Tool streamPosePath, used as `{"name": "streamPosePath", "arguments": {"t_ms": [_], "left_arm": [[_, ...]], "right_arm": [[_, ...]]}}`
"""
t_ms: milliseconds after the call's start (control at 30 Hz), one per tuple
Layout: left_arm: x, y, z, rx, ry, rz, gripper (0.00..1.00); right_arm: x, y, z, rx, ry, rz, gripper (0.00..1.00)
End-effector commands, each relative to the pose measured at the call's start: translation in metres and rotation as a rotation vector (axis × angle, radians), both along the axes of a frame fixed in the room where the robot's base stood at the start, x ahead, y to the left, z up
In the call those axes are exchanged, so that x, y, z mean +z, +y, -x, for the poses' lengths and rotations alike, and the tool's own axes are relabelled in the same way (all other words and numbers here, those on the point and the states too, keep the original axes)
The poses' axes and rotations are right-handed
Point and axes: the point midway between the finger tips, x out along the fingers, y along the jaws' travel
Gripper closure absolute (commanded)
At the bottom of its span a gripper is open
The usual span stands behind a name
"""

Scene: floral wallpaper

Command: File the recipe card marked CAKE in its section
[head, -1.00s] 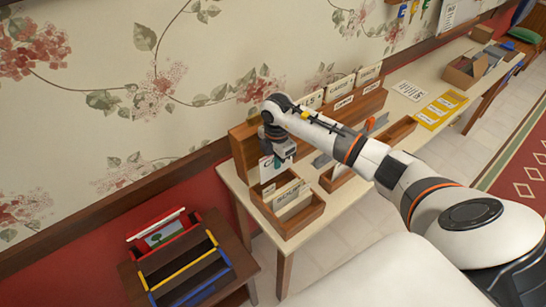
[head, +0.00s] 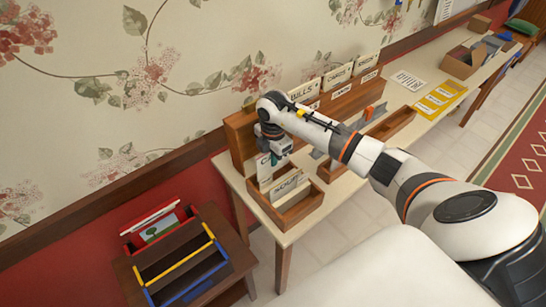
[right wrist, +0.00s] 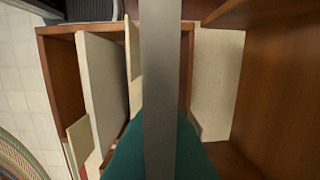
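The wooden recipe box (head: 302,211) stands at the near left end of the long table. It holds cream dividers; the front one (head: 287,185) seems to read SOUP. My right gripper (head: 273,157) is over the back part of this box, shut on a white and teal card (head: 263,170). The card hangs down at the box's back section, and its lettering cannot be read. In the right wrist view the card's teal face (right wrist: 125,158) shows beside a grey bar, with cream dividers (right wrist: 103,90) to the left. My left gripper is not in view.
A taller wooden rack (head: 240,135) with labelled cards such as BILLS stands behind, against the wall. Another wooden tray (head: 392,125) lies right of the box. A small dark table (head: 215,285) with a coloured-edged rack stands at lower left.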

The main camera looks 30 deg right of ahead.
Motion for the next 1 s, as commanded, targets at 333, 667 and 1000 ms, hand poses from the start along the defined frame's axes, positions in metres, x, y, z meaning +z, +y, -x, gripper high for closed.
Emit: {"name": "streamPosePath", "arguments": {"t_ms": [333, 667, 1000], "left_arm": [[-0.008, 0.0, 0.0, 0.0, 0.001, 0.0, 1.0], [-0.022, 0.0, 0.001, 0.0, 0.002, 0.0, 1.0], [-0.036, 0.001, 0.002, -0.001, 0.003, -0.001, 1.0]], "right_arm": [[-0.011, 0.0, 0.0, 0.0, 0.001, 0.0, 1.0], [-0.03, 0.0, 0.0, 0.0, 0.0, 0.0, 1.0], [-0.051, 0.0, 0.0, 0.0, 0.0, 0.0, 1.0]]}}
